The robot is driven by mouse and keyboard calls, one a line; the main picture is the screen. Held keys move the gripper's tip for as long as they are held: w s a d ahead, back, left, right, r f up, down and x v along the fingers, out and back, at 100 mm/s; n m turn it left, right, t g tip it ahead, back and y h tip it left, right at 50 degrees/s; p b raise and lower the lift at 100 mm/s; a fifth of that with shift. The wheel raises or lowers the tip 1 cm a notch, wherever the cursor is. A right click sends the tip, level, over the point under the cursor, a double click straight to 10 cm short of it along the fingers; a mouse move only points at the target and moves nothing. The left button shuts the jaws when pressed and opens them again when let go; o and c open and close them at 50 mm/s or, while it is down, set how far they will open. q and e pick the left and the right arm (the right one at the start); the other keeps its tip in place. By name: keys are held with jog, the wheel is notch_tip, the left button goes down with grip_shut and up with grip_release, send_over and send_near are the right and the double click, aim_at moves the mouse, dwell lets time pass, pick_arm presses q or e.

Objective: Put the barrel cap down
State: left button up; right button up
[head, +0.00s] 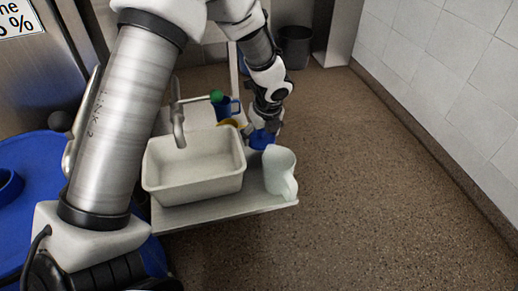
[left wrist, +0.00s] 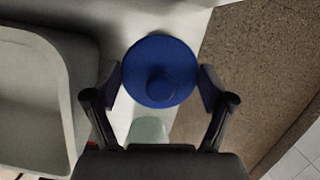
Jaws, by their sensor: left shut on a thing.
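The barrel cap is a round blue disc with a small knob (left wrist: 159,72), seen from above in the left wrist view. In the head view it is a small blue shape (head: 262,140) below my left gripper (head: 266,124). My left gripper, also in the left wrist view (left wrist: 160,88), is shut on the cap, with one finger on each side. The cap is over the back right part of the pale counter (head: 225,210). I cannot tell whether it touches the counter. My right gripper is not in view.
A white basin (head: 193,186) with a tap (head: 178,115) stands left of the cap. A pale jug (head: 281,172) stands close in front of it. A blue mug (head: 222,109) and a yellow thing (head: 230,123) are behind. Open floor (head: 370,200) lies right.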

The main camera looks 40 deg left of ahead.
aim_at(262, 139)
pick_arm(q)
notch_tip(262, 139, down, 4)
jog(key=shift+r+b, duration=0.25)
jog(key=shift+b, duration=0.65)
jog(key=shift+r, duration=0.15)
jog(key=o, duration=1)
jog(key=p+v, duration=0.7)
jog(key=v, duration=0.4)
jog(key=shift+s+r, duration=0.1)
jog(key=shift+r, duration=0.1)
jog(key=shift+s+d+r, duration=0.1)
jog(key=shift+d+r, duration=0.05)
jog(key=shift+r, duration=0.15)
